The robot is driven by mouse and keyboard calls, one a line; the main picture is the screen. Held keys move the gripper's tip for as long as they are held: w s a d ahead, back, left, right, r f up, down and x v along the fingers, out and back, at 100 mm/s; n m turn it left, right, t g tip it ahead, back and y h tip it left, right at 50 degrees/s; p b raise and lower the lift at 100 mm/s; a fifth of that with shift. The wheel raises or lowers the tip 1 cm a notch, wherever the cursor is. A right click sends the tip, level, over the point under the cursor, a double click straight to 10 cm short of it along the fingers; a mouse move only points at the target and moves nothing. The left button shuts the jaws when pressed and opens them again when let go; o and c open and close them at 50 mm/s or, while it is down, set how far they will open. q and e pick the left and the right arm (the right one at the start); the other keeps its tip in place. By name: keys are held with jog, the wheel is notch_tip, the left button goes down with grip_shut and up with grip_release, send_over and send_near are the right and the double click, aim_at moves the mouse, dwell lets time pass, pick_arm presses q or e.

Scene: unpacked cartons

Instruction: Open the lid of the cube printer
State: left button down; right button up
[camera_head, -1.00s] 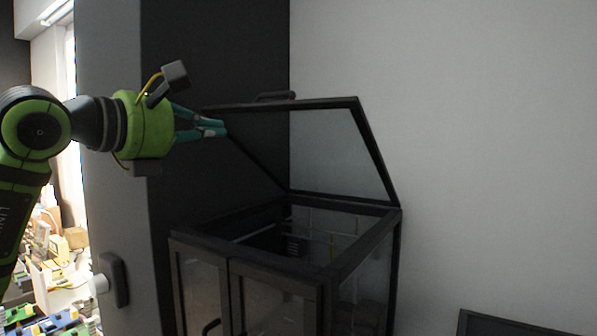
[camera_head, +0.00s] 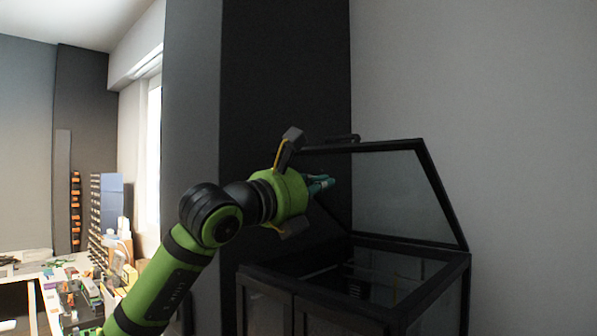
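The cube printer (camera_head: 355,312) is a dark-framed box with glass panels at the lower right. A small handle (camera_head: 343,138) shows on the lid's raised edge. My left gripper (camera_head: 328,183) has its teal fingers close together, just below the lid's raised edge near its left end. I cannot tell whether they touch the frame. Nothing shows between the fingers. My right gripper is out of view.
A dark wall panel (camera_head: 285,80) stands behind my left gripper, and a plain grey wall (camera_head: 500,110) is behind and right of the printer. At the far left is a cluttered table (camera_head: 70,270) with a rack of small bins (camera_head: 97,225). The space above the lid is clear.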

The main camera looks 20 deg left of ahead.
aim_at(343, 163)
pick_arm(q)
jog(key=r, duration=0.1)
jog(key=w+r+p, duration=0.2)
jog(key=shift+d+r, duration=0.15)
jog(key=shift+d, duration=0.15)
jog(key=shift+w, duration=0.1)
